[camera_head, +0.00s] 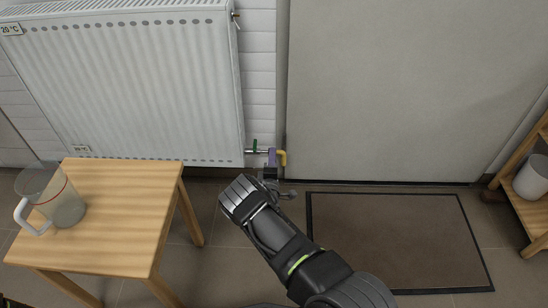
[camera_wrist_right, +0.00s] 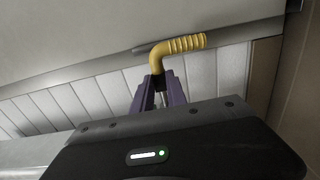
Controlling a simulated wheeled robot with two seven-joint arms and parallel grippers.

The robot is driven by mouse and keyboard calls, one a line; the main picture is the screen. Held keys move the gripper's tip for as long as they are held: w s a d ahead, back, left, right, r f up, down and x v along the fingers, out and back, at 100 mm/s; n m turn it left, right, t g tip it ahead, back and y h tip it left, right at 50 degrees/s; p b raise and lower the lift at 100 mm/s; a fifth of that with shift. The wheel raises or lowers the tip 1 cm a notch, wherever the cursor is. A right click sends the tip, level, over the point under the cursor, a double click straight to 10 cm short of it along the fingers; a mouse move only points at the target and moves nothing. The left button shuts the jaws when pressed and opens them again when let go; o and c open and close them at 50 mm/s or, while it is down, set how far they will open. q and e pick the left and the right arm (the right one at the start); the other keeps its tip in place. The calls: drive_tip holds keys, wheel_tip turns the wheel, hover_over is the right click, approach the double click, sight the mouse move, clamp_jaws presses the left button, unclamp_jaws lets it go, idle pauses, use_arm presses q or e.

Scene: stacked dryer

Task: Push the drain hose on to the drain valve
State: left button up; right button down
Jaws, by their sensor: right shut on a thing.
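The yellow drain hose (camera_head: 282,158) is a short bent piece with a ribbed end. It also shows in the right wrist view (camera_wrist_right: 182,46). My right gripper (camera_head: 272,157) has purple fingers and is shut on the hose's dark lower end, between the fingertips (camera_wrist_right: 158,90). The drain valve (camera_head: 256,149) has a green handle and a metal body at the radiator's lower right corner. The hose and gripper are just right of the valve. I cannot tell whether hose and valve touch, as the fingers cover that spot. My left gripper is not in view.
The white radiator (camera_head: 130,85) hangs on the tiled wall above the valve. A wooden table (camera_head: 120,200) with a measuring jug (camera_head: 62,205) stands at left. A dark mat (camera_head: 400,240) lies at right. A wooden shelf (camera_head: 520,205) holding a white container (camera_head: 533,177) is at far right.

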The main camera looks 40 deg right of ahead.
drive_tip(key=shift+w+a, duration=0.55)
drive_tip(key=shift+a, duration=0.1)
drive_tip(key=c, duration=1.3)
unclamp_jaws()
drive_tip(key=shift+o, duration=0.2)
drive_tip(key=p+v, duration=0.3)
drive_tip(key=v, duration=0.5)
drive_tip(key=shift+w, duration=0.1)
